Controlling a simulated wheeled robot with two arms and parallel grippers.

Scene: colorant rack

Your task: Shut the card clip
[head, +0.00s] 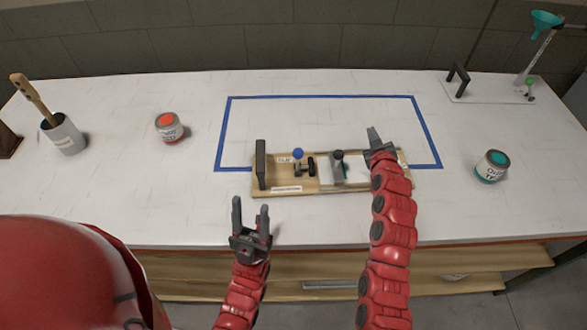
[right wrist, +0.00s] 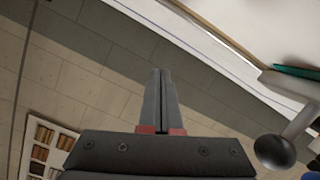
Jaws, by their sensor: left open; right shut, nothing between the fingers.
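A wooden board (head: 290,187) lies on the table at the front edge of a blue tape outline. It carries a grey clip-like part with a dark knob (head: 338,155), a blue-knobbed part (head: 298,154) on a black fitting, and a white patch that may be a card. I cannot tell whether the clip is open or shut. My right gripper (head: 373,138) is shut and empty above the board's right end, hiding part of it. In the right wrist view its fingers (right wrist: 162,95) are together, with a dark ball on a grey stem (right wrist: 272,150) beside them. My left gripper (head: 250,215) is open and empty in front of the board.
An orange-topped can (head: 170,127) and a grey pot with a wooden-handled tool (head: 63,134) stand left. A teal-topped can (head: 492,166) stands right. A stand with a teal funnel (head: 545,20) is at the back right. The taped area behind the board is clear.

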